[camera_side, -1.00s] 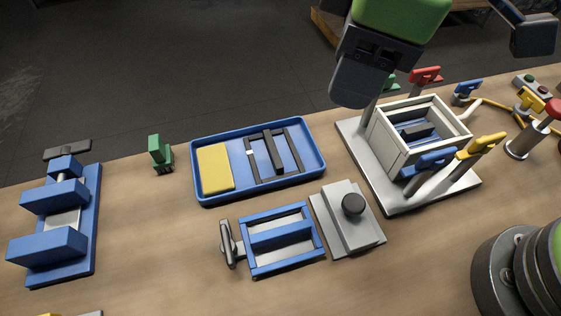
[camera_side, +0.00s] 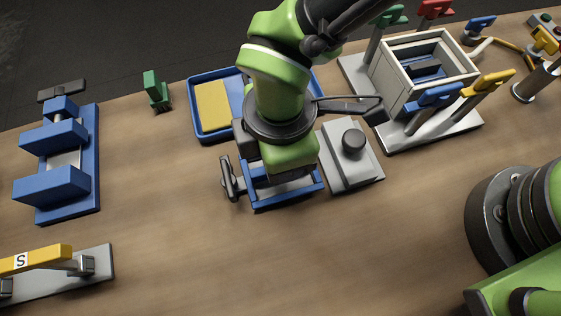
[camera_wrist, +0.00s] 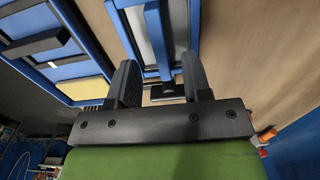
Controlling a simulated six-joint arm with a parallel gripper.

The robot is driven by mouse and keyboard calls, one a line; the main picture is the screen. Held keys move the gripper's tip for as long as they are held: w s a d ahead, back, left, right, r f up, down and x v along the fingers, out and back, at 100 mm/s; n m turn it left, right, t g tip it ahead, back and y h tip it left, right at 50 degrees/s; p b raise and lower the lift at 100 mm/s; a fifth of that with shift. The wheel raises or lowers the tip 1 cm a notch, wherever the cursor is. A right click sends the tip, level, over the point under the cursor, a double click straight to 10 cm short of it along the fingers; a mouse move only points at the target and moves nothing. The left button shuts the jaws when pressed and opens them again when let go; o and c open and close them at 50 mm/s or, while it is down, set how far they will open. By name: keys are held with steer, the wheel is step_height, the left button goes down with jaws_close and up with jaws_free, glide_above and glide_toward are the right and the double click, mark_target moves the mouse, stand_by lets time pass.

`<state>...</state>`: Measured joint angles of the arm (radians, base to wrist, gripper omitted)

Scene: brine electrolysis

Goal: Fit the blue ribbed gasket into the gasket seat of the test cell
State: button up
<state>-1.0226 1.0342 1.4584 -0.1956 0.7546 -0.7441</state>
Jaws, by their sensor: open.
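A blue rectangular frame (camera_side: 294,193) with a central bar and grey metal inside lies on the table; I cannot tell for sure whether it is the test cell. In the wrist view my gripper (camera_wrist: 160,65) is open, with nothing clearly held, and the blue frame (camera_wrist: 135,50) shows between and beyond the fingers. A blue tray (camera_side: 193,112) behind holds a yellow pad (camera_side: 213,105); its dark bars show in the wrist view (camera_wrist: 42,42). I cannot make out a ribbed gasket.
A grey block with a black knob (camera_side: 352,165) stands right of the frame. A white open box (camera_side: 385,85) with coloured handles around it is at back right. A blue clamp (camera_side: 58,185) and a green piece (camera_side: 154,92) are left.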

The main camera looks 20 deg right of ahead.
steer(key=shift+f, duration=1.4)
jaws_close()
